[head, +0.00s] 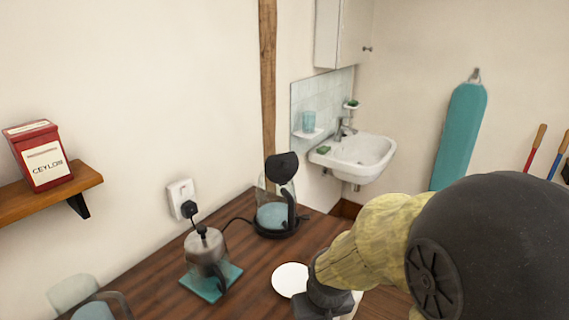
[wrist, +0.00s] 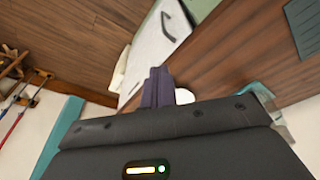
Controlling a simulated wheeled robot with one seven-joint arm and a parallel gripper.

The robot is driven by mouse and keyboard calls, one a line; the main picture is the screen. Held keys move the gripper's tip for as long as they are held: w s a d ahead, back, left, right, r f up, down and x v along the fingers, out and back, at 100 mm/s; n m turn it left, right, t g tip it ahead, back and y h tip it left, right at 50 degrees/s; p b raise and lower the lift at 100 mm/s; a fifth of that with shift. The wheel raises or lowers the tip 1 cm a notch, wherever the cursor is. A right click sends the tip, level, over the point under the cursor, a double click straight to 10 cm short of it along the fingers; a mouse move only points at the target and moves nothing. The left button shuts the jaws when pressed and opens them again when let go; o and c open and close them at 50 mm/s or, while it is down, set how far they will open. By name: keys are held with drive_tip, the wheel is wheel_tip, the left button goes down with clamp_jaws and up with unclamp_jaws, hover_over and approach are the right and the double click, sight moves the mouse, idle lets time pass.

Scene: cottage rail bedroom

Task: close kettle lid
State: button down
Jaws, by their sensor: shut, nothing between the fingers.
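The kettle (head: 273,214) is a clear glass one with a black base and black handle, near the back edge of the dark wood table. Its black lid (head: 282,167) stands tipped up above the rim, so the kettle is open. My gripper is shut and empty; its dark fingers (wrist: 158,80) are together in the wrist view. In the head view its dark end is low, right of the white plate and nearer than the kettle, apart from it. The fingertips are not clear there. I cannot make out the kettle in the wrist view.
A pot with a dark knob (head: 207,255) stands on a teal mat (head: 228,282) left of the kettle. A white plate (head: 290,279) lies in front. A black cord runs from the wall socket (head: 181,194) to the kettle. A sink (head: 354,157) is beyond.

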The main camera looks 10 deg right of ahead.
drive_tip(key=w+d+r+n+p, duration=0.2)
drive_tip(key=w+r+n+p, duration=0.8)
drive_tip(key=w+r, duration=0.4)
drive_tip(key=w+d+r+n+y+p, duration=0.1)
drive_tip(key=w+r+n+p, duration=0.9)
drive_tip(key=w+r, duration=0.4)
wheel_tip(320, 180, up, 2)
drive_tip(key=shift+w+d+n+t+p, duration=0.2)
drive_tip(key=shift+d+n+t+p, duration=0.15)
drive_tip(key=shift+p, duration=0.4)
drive_tip(key=shift+f, duration=0.1)
drive_tip(key=p, duration=0.4)
approach(284, 167)
wheel_tip(284, 167, down, 5)
drive_tip(key=s+d, duration=0.2)
drive_tip(key=s, duration=0.1)
drive_tip(key=shift+w+a+f+p, duration=0.25)
drive_tip(key=shift+w+p, duration=0.15)
drive_tip(key=shift+w, duration=0.25)
drive_tip(key=shift+w+a+f+p, duration=0.25)
drive_tip(key=shift+w+p, duration=0.1)
drive_tip(key=shift+w, duration=0.35)
drive_tip(key=shift+w+a+f+p, duration=0.2)
drive_tip(key=shift+w+a+p, duration=0.15)
drive_tip(key=shift+w, duration=0.3)
drive_tip(key=shift+w+r, duration=0.15)
